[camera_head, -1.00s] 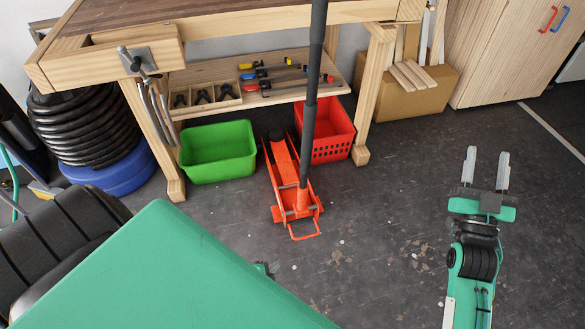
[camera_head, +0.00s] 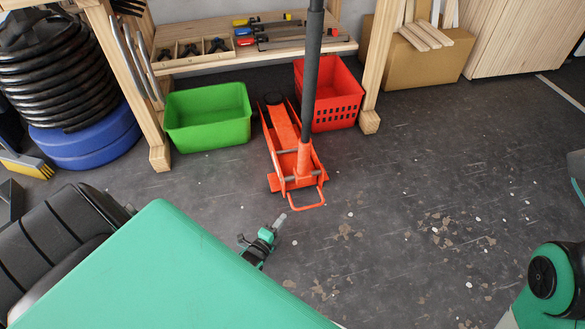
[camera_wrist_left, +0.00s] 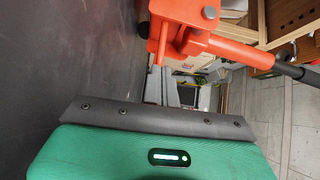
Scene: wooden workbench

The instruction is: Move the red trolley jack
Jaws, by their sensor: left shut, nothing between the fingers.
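The red trolley jack (camera_head: 288,150) stands on the dark floor in front of the workbench, its long dark handle (camera_head: 311,80) rising up past the top edge of the head view. A red loop bar is at its near end. In the left wrist view part of the jack (camera_wrist_left: 200,38) fills the top middle, with its handle running off right. My left gripper (camera_head: 280,221) is shut and empty, low over the floor, just left of and nearer than the loop bar, apart from it. My green arm hides much of the lower left. My right gripper is out of view.
A green bin (camera_head: 208,137) stands left of the jack. A red basket (camera_head: 347,112) stands close behind its right side. Bench legs (camera_head: 372,90) flank both. A blue drum (camera_head: 88,148) is at left. Open floor lies right of the jack.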

